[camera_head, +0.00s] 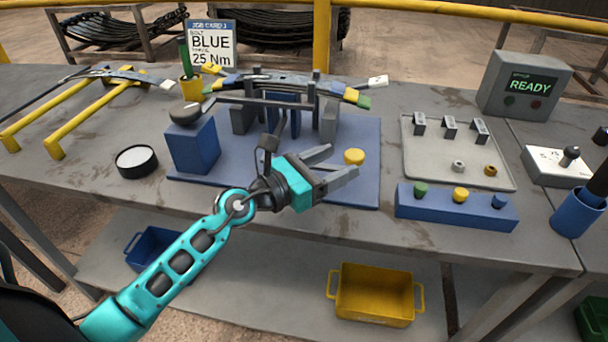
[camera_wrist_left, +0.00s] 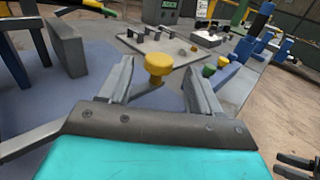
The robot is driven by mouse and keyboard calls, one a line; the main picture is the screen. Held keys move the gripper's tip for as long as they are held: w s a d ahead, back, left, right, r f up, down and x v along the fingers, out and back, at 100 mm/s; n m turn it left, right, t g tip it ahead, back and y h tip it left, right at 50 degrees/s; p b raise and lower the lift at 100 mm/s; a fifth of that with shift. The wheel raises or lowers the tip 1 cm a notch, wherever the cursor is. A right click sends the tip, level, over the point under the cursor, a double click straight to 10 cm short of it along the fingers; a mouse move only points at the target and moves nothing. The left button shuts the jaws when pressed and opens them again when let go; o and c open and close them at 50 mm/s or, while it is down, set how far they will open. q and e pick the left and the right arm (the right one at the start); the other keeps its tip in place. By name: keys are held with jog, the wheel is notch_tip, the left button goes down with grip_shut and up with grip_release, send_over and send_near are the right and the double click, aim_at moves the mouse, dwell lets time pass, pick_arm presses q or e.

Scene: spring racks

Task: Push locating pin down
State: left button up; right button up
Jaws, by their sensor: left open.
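The locating pin with a round yellow head (camera_head: 354,156) stands up from the right part of the blue fixture plate (camera_head: 365,190). My left gripper (camera_head: 343,164) is open and empty over the plate, its fingers pointing right toward the pin. In the left wrist view the yellow head (camera_wrist_left: 158,65) shows between the two spread fingertips (camera_wrist_left: 158,78), seemingly just beyond them. I cannot tell whether either finger touches it. The pin's lower part is partly hidden. A dark two-pronged shape at the lower right of that view may be my right gripper (camera_wrist_left: 296,166).
A leaf spring stack (camera_head: 290,82) lies across the fixture behind the gripper, with a blue block (camera_head: 192,147) at left. A grey tray (camera_head: 410,165) and a blue holder with coloured knobs (camera_head: 440,210) stand right. A control box (camera_head: 526,86) reads READY.

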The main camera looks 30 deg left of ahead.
pick_arm(q)
jog(key=b+v, duration=0.1)
jog(key=v, duration=0.5)
jog(key=shift+s+f, duration=0.1)
jog(key=shift+s+a, duration=0.35)
jog(key=shift+s, duration=0.2)
jog(key=shift+o, duration=0.2)
jog(key=shift+r, duration=0.2)
